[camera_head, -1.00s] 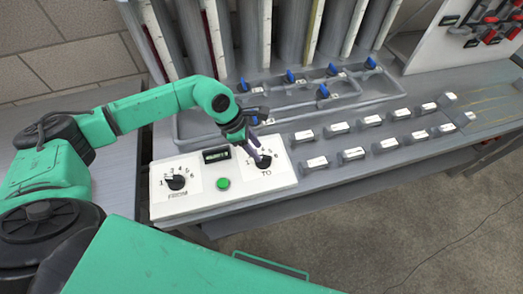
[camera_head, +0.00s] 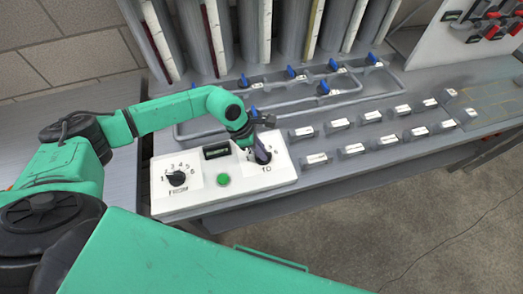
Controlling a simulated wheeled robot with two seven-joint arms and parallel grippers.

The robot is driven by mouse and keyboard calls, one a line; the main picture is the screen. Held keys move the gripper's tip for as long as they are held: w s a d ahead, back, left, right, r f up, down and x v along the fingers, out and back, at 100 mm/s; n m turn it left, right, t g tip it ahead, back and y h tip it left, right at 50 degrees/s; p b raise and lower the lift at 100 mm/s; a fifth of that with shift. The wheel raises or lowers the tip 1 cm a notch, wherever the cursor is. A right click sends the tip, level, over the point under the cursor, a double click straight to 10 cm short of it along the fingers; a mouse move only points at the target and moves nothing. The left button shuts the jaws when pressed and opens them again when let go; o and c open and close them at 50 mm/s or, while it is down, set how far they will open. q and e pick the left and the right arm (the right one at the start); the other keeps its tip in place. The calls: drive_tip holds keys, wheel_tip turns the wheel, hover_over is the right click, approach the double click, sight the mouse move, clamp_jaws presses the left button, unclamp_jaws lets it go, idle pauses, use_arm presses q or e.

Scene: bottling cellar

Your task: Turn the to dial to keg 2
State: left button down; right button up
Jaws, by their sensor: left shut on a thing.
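The white control box (camera_head: 205,206) sits at the front of the bench. Its TO dial (camera_head: 262,156) is a black knob on the right half, above the "TO" label. My left gripper (camera_head: 256,148) reaches down over this dial and is shut on it. The gripper and wrist hide part of the dial and most of its numbers, so I cannot read the setting. The FROM dial (camera_head: 177,178) is a black knob on the left half, with its numbers in view. My right gripper is not in view.
A green button (camera_head: 223,180) and a small dark display (camera_head: 216,152) sit between the dials. Pipes with blue valves (camera_head: 324,88) lie behind. Rows of labelled blocks (camera_head: 352,151) stand to the right. Tall tubes rise at the back.

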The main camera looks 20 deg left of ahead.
use_arm(q)
drive_tip(key=shift+w+f+m+g+b, duration=0.15)
drive_tip(key=shift+m+g+b, duration=0.2)
drive_tip(key=shift+m+b, duration=1)
drive_tip(key=shift+w+f+m+g+b, duration=0.1)
drive_tip(key=shift+m+g+b, duration=0.4)
drive_tip(key=shift+b, duration=1.55)
drive_tip(key=shift+r+m+g+b, duration=0.25)
drive_tip(key=shift+m+b, duration=0.7)
drive_tip(key=shift+b, duration=0.1)
drive_tip(key=shift+r, duration=0.1)
drive_tip(key=c, duration=0.9)
unclamp_jaws()
drive_tip(key=shift+s, duration=0.1)
drive_tip(key=b+v, duration=0.2)
drive_tip(key=v, duration=1.2)
drive_tip(key=shift+a+r, duration=0.15)
drive_tip(key=shift+r, duration=0.1)
